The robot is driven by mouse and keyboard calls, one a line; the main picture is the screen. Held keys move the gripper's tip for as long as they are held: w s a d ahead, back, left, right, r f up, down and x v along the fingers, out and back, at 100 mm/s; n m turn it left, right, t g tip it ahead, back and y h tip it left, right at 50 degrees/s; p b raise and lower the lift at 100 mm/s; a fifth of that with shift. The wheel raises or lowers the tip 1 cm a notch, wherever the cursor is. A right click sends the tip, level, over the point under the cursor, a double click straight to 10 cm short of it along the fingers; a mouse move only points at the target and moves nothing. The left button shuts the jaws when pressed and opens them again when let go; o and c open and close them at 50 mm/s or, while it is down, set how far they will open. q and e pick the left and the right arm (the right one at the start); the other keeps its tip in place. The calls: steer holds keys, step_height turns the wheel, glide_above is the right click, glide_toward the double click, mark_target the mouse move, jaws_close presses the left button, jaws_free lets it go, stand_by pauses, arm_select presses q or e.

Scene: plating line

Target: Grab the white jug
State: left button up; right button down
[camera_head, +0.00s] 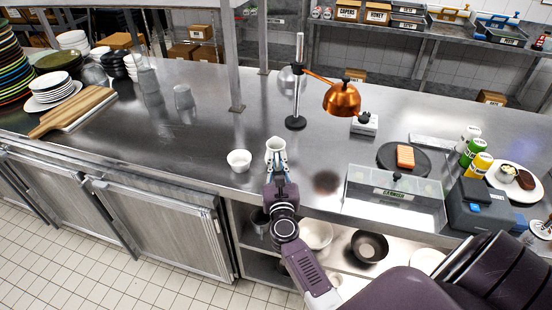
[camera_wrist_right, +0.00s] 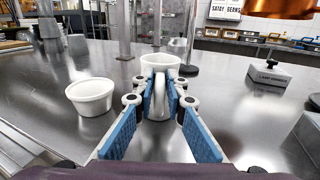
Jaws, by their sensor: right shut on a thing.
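The white jug (camera_head: 276,144) stands on the steel counter (camera_head: 210,135) near its front edge. My right gripper (camera_head: 279,165) reaches it from the front and is shut on its handle. In the right wrist view, the jug (camera_wrist_right: 160,62) is straight ahead, and its handle lies between the blue pads of the right gripper (camera_wrist_right: 160,98). The jug looks upright. The pictures do not clearly show a gap under it. My left gripper is not in view.
A white bowl (camera_head: 239,160) stands close to the left of the jug, also in the right wrist view (camera_wrist_right: 91,96). A copper heat lamp (camera_head: 341,98) hangs behind to the right. A clear-fronted box (camera_head: 394,195) is at the right. Counter left of the bowl is clear.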

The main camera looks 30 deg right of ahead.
steer(key=shift+r, duration=0.15)
step_height(320, 180, up, 20)
steer(key=p, duration=1)
stand_by(0.5)
stand_by(0.7)
